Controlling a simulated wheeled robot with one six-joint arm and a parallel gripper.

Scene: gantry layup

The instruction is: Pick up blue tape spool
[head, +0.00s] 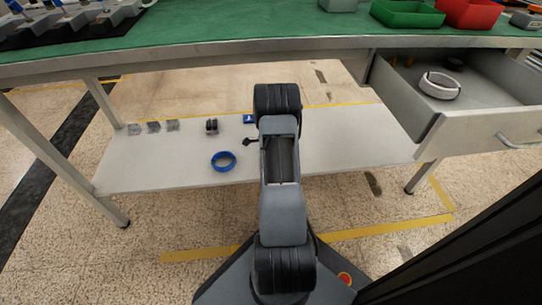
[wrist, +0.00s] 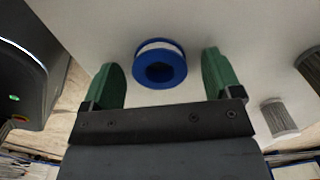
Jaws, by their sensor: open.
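The blue tape spool (head: 223,161) is a blue ring lying on the lower shelf (head: 330,150) under the workbench, left of my arm in the head view. In the wrist view the spool (wrist: 160,64) shows as a blue ring with a white band, ahead of and between my two green fingers. My gripper (wrist: 161,72) is open and empty, with a gap between each finger and the spool. In the head view my gripper is hidden behind my arm.
Small dark wheels (head: 211,126), a blue box (head: 248,118) and several grey pieces (head: 153,127) sit on the shelf. A ribbed grey cylinder (wrist: 279,117) stands right of my fingers. An open drawer (head: 490,125) holds a white roll (head: 439,86). The green benchtop (head: 230,27) overhangs the shelf.

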